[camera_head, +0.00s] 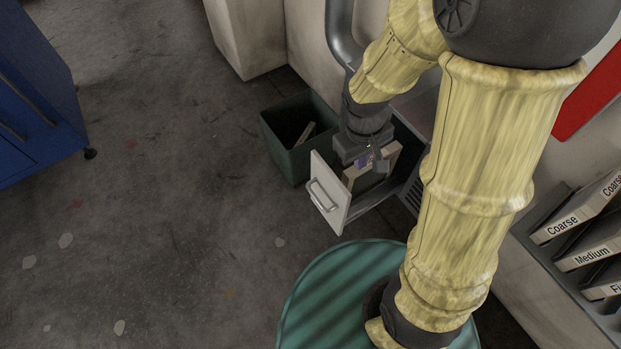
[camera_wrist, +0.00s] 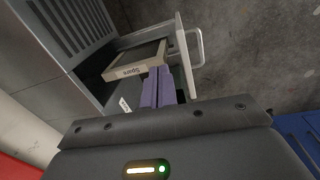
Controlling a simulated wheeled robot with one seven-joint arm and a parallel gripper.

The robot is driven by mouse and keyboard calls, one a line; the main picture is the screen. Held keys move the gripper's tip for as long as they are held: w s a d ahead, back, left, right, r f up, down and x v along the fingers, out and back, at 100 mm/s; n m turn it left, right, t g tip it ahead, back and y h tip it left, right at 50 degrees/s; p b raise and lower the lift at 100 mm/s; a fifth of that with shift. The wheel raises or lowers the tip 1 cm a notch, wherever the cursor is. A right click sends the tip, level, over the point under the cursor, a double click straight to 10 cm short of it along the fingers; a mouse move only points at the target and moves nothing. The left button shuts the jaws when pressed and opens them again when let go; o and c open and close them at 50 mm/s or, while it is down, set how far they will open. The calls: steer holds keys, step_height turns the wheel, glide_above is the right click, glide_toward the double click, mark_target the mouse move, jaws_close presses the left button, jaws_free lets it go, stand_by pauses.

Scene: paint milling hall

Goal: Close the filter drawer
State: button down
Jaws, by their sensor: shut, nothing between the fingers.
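The filter drawer (camera_head: 328,193) stands pulled out of its grey housing (camera_head: 412,190), with its pale front panel and bar handle facing left. In the wrist view the drawer front (camera_wrist: 184,58) and its handle (camera_wrist: 199,47) show at the upper middle. My wrist hides part of the drawer's inside.
A dark green bin (camera_head: 290,160) with a pale piece in it stands behind the drawer. A teal drum (camera_head: 320,293) is in front. A rack at right holds filters labelled Coarse (camera_head: 565,225) and Medium (camera_head: 590,257). A blue cabinet (camera_head: 35,95) stands left; floor between is clear.

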steer(key=a+f+n+t+h+p, duration=0.1)
steer(key=a+f+n+h, duration=0.1)
steer(key=a+n, duration=0.4)
steer(key=s+a+f+n+t+h+p, duration=0.1)
steer(key=a+f+n+t+h, duration=0.1)
steer(key=a+f+n, duration=0.3)
steer(key=s+a+f+n+t+h, duration=0.1)
steer(key=a+f+n, duration=0.3)
steer(key=a+n, duration=0.4)
steer(key=shift+s+a+f+t+h+p, duration=0.2)
steer(key=shift+a+t+h+p, duration=0.25)
steer(key=shift+a+h, duration=0.4)
steer(key=shift+d+f, duration=0.1)
steer(key=shift+d, duration=0.05)
glide_toward(318, 180)
steer(key=f, duration=0.4)
steer(key=shift+w+d, duration=0.15)
steer(key=shift+d, duration=0.25)
steer(key=shift+w+d+r+p, duration=0.15)
steer(key=shift+w+d+p, duration=0.25)
steer(key=shift+w+d, duration=0.75)
steer(key=shift+d, duration=0.25)
steer(key=shift+s, duration=0.1)
steer(key=shift+s, duration=0.1)
